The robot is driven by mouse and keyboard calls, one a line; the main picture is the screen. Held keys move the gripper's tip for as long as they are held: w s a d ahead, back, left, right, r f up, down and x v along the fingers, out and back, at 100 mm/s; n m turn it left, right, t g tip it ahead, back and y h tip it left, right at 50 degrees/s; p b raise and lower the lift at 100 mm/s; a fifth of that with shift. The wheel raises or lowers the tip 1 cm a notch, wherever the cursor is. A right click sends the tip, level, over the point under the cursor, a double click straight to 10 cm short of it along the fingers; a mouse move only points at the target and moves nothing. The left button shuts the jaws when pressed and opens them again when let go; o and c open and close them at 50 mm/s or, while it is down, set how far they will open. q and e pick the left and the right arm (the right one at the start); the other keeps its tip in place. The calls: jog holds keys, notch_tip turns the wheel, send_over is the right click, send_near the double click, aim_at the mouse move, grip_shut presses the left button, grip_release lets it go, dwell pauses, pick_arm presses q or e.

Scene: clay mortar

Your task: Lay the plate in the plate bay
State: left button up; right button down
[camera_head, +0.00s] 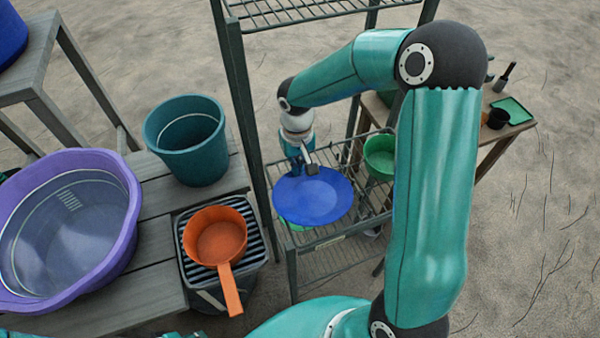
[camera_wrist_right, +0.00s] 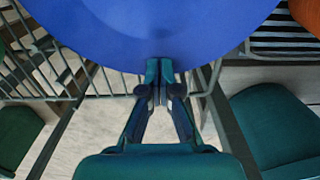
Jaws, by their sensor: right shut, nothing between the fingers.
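The blue plate (camera_head: 313,196) is over the wire shelf of the metal rack (camera_head: 343,222), in the middle of the head view. Something green (camera_head: 297,226) peeks out beneath its front edge. The plate also fills the top of the right wrist view (camera_wrist_right: 150,30). My right gripper (camera_head: 310,168) is at the plate's far edge, with its fingers shut and nothing between them. In the right wrist view, its fingertips (camera_wrist_right: 160,72) meet or overlap the plate's rim; I cannot tell whether they touch. No bay is clearly marked off. My left gripper is not in view.
A green bowl (camera_head: 380,157) sits on the shelf right of the plate. An orange pan (camera_head: 215,242) rests on a slatted crate. A teal bucket (camera_head: 186,138) and a purple tub (camera_head: 118,238) stand on the bench at left. The rack's upright (camera_head: 250,130) rises close left of the gripper.

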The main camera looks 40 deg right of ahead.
jog(key=shift+r+p, duration=0.3)
jog(key=shift+r, duration=0.4)
jog(key=shift+f+b, duration=0.2)
jog(key=shift+b, duration=0.1)
jog(key=w+d+b, duration=0.1)
jog(key=w+d, duration=0.2)
jog(key=w, duration=0.8)
jog(key=shift+w+d, duration=0.2)
jog(key=shift+d, duration=0.2)
